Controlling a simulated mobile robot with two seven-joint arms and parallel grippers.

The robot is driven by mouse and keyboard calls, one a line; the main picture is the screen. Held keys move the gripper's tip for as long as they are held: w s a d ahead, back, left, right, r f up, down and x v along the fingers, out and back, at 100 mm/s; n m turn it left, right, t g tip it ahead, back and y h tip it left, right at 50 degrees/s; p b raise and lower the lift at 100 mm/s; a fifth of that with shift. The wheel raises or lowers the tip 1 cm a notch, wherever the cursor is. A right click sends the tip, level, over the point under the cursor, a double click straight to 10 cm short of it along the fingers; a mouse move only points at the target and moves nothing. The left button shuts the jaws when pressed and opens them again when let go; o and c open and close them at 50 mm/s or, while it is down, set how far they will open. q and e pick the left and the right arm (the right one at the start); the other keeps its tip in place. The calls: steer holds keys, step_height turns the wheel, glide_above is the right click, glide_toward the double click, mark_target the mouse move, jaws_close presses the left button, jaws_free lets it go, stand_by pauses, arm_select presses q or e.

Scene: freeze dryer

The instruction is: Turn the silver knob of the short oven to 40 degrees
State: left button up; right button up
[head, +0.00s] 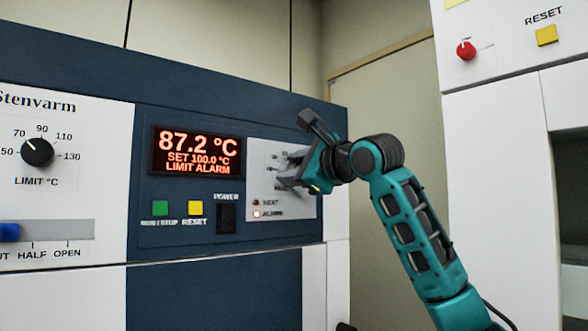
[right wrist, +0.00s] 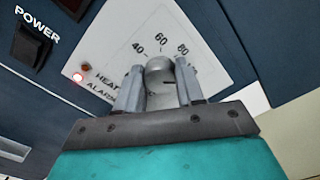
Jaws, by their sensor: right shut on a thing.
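The silver knob (right wrist: 160,73) sits on a white dial panel (right wrist: 205,58) of the oven, with 40, 60 and 80 marked around it in the right wrist view. The fingers of my right gripper (right wrist: 158,88) are on both sides of the knob and shut on it. I cannot tell surely where the knob's pointer stands. In the head view my right gripper (head: 291,168) reaches the white panel (head: 256,160) from the right and hides the knob. The display (head: 197,151) reads 87.2 °C, SET 100.0 °C, LIMIT ALARM. My left gripper is not in view.
Left of the panel are a green button (head: 160,208), a yellow reset button (head: 195,208) and a black power switch (head: 227,218). A black limit knob (head: 37,152) is at far left. A white cabinet (head: 500,110) stands at right.

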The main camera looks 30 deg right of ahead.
steer(key=shift+n, duration=1)
steer(key=n, duration=0.4)
steer(key=shift+f+n, duration=0.1)
steer(key=shift+n, duration=0.2)
steer(key=shift+d+f+n, duration=0.1)
steer(key=shift+n, duration=9.9)
steer(key=o, duration=1)
